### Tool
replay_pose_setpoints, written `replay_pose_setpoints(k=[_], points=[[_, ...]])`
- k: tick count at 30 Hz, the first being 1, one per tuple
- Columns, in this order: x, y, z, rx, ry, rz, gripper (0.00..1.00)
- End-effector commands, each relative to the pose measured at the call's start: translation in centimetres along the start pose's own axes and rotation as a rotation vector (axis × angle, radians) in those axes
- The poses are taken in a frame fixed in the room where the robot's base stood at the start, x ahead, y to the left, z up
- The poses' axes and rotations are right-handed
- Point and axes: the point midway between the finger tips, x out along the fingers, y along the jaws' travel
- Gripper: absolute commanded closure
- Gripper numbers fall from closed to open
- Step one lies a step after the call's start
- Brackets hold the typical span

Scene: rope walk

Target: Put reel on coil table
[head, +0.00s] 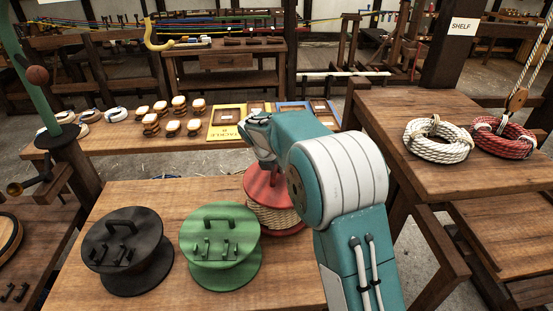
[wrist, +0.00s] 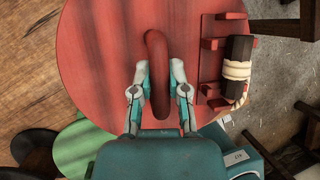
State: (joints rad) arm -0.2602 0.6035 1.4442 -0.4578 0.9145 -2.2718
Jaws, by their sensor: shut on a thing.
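The red reel (head: 262,187), wound with pale rope, is at the right of the front bench, partly hidden behind my arm. My gripper (wrist: 160,68) is shut on the reel's upright red handle (wrist: 157,45), one finger on each side. Beside the handle, the reel's top carries red pegs with a black piece wrapped in cream cord (wrist: 236,72). I cannot tell whether the reel touches the bench. The table at right (head: 440,178), which looks like the coil table, holds a white rope coil (head: 437,139) and a red rope coil (head: 502,139).
A green reel (head: 219,240) and a black reel (head: 127,250) stand on the front bench (head: 190,195), left of the red one. A post with a SHELF sign (head: 463,27) rises behind the right table. The right table's near part is bare. Blocks line the bench behind.

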Motion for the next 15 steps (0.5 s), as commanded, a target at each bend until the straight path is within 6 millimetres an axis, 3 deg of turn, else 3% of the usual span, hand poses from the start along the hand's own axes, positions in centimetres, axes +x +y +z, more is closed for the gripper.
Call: replay_pose_setpoints(k=[15], points=[[4.0,0.7,-1.5,0.001,-0.005,0.002,1.00]])
